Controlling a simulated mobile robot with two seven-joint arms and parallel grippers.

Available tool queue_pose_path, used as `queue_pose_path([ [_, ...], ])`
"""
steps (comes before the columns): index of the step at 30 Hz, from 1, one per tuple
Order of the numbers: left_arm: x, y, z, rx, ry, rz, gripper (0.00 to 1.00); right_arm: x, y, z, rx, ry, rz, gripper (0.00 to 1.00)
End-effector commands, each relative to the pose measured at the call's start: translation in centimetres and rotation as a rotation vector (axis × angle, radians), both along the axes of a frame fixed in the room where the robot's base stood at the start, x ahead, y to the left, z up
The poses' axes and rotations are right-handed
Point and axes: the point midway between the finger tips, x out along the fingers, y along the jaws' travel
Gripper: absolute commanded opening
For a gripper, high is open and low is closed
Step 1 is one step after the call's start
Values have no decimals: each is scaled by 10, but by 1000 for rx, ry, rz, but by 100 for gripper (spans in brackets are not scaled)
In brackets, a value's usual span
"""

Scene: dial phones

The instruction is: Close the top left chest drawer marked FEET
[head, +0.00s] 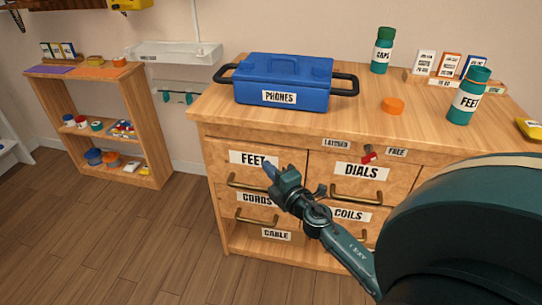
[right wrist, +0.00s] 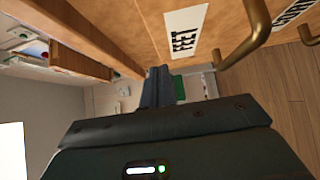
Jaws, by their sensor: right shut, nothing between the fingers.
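The FEET drawer (head: 222,158) is the top left drawer of the wooden chest, with a white FEET label and a brass bar handle (head: 245,182). Its front looks about level with the DIALS drawer beside it; I cannot tell whether a small gap remains. My right gripper (head: 269,171) is shut and empty, in front of the drawer's right part, near the label. In the right wrist view, the closed fingers (right wrist: 158,86) are close to the drawer front with the FEET label (right wrist: 186,31); contact is unclear. My left gripper is not in view.
The DIALS drawer (head: 326,165) is to the right, with a red tag above it; CORDS, COILS and CABLE labels are lower. Open floor (head: 130,235) lies left, before a low shelf.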

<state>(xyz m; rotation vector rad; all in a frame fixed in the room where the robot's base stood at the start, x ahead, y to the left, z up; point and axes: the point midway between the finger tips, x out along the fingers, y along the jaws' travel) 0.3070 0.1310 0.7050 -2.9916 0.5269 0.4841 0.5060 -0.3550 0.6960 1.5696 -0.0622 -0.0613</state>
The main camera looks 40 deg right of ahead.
Motion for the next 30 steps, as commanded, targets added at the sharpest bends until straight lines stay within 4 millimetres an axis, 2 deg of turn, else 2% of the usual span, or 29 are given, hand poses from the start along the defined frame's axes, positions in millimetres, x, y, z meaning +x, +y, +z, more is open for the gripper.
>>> queue_pose_path([
  [2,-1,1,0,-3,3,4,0,16,-3,1,-2,-1,-1,0],
  [7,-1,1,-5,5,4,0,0,30,-23,-1,-1,0,-1,0],
  [12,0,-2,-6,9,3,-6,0,36,-30,-1,-1,0,0,0],
  [23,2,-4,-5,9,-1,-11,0,37,-32,-1,0,0,0,0],
  [30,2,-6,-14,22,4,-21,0,54,-52,-1,0,-1,-2,0],
])
